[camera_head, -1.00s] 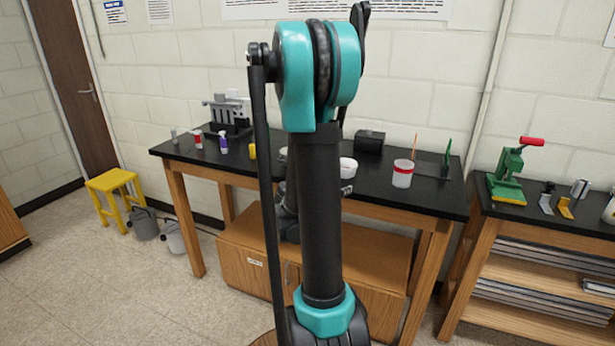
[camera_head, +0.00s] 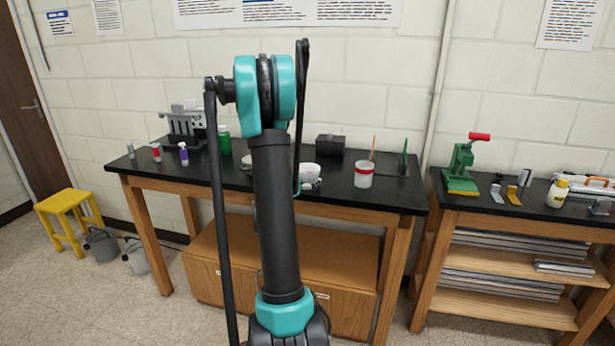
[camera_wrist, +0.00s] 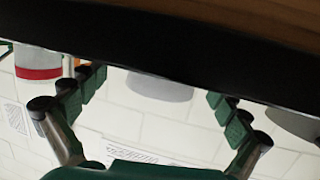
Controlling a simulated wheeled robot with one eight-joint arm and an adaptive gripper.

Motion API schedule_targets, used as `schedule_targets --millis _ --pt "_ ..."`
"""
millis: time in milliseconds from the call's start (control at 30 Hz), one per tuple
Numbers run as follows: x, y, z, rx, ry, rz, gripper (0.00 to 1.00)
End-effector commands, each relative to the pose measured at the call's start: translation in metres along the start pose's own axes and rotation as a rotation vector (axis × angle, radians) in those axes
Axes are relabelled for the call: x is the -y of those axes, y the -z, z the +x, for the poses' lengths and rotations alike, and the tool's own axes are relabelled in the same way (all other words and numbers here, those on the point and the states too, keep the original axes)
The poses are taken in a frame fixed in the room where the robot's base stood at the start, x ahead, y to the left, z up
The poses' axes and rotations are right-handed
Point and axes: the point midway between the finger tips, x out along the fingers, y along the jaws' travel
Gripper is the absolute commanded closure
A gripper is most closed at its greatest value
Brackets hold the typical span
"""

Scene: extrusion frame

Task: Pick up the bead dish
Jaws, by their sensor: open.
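A small white bowl (camera_head: 309,170), likely the bead dish, sits on the black-topped table, just right of my arm. Its contents cannot be made out. In the wrist view, which looks upside down, a pale dish (camera_wrist: 160,88) shows between and beyond the fingers, apart from them. My gripper (camera_wrist: 155,103) is open, with nothing between its fingertips. In the head view my arm hides the gripper.
A red-banded cup (camera_head: 363,175) stands right of the bowl, and a dark box (camera_head: 330,146) behind it. A green bottle (camera_head: 224,140) and a purple bottle (camera_head: 183,154) stand left. A second bench (camera_head: 540,215) with a green press (camera_head: 461,168) is at right.

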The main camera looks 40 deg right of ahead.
Motion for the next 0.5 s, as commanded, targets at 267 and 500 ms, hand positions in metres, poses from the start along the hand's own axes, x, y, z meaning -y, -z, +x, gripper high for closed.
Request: schedule_targets --millis 267,500 --pt "0.005 0.002 0.021 0.0 0.0 0.0 0.0" --pt "0.007 0.003 0.052 0.0 0.0 0.0 0.0"
